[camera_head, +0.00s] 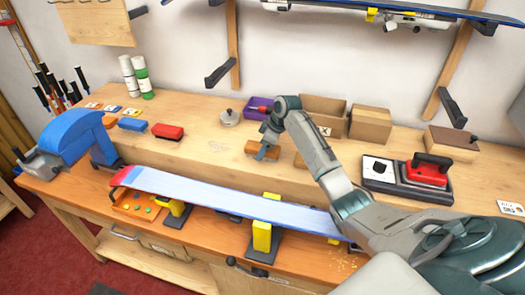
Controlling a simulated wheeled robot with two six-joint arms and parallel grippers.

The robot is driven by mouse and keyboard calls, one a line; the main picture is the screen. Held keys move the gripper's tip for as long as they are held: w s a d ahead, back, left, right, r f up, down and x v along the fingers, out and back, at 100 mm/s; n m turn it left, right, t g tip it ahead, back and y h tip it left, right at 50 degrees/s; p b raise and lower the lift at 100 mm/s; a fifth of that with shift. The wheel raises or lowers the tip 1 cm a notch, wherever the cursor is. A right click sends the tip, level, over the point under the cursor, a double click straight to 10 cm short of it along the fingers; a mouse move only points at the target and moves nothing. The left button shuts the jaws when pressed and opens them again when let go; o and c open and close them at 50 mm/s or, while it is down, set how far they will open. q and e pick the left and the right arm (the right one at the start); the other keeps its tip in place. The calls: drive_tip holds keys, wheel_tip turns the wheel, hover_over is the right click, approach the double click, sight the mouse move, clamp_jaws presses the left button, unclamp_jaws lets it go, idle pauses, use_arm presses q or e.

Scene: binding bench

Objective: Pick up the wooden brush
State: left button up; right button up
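The wooden brush appears to be the small orange-brown block (251,148) lying on the raised back shelf of the bench, near its middle. My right gripper (265,152) reaches over it from the right, pointing down, with its fingertips at the block and covering part of it. Whether the fingers are closed on it is too small to tell. Another brown piece (299,161) shows just right of the gripper, partly hidden by my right arm. My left gripper is not in view.
An open cardboard box (322,112), a closed box (370,125), a purple box (258,103) and a round tin (229,118) stand behind. A red block (168,132) lies left. A long ski (220,194) spans the front.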

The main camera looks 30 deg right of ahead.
drive_tip(key=shift+f, duration=0.25)
idle(0.4)
drive_tip(key=c, duration=1.1)
